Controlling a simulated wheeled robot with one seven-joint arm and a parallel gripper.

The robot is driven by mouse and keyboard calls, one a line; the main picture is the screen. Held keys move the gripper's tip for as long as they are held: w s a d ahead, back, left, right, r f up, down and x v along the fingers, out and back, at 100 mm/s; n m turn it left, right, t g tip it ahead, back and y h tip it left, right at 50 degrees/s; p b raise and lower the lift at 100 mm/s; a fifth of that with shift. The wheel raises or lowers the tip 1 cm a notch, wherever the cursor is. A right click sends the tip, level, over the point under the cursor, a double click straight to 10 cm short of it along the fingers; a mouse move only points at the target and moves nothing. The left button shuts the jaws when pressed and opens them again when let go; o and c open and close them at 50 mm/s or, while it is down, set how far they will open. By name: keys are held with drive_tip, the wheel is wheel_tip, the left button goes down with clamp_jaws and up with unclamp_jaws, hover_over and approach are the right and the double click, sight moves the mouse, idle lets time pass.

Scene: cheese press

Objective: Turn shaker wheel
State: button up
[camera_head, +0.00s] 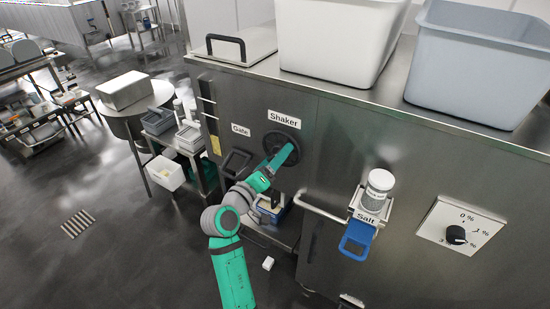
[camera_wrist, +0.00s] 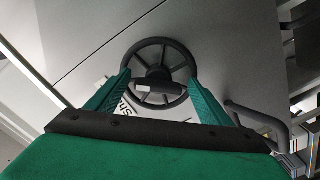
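The shaker wheel (camera_head: 270,143) is a dark round wheel on the steel machine's front, under the "Shaker" label (camera_head: 284,119). In the wrist view the wheel (camera_wrist: 179,51) shows its rim, spokes and a dark bar (camera_wrist: 158,86) across its middle. My gripper (camera_wrist: 159,80) is open, its two green fingers apart on the left and right of the wheel's middle. In the head view my gripper (camera_head: 283,157) is in front of the wheel and covers part of it. I cannot tell whether the fingers touch the wheel.
A "Gate" handle (camera_head: 236,163) is left of the wheel. A metal rail (camera_head: 322,209), a salt shaker (camera_head: 379,187) over a blue handle (camera_head: 357,240), and a dial (camera_head: 456,235) are to the right. Large tubs (camera_head: 478,66) stand on top.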

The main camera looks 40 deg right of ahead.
drive_tip(key=v, duration=1.1)
drive_tip(key=shift+d, duration=0.15)
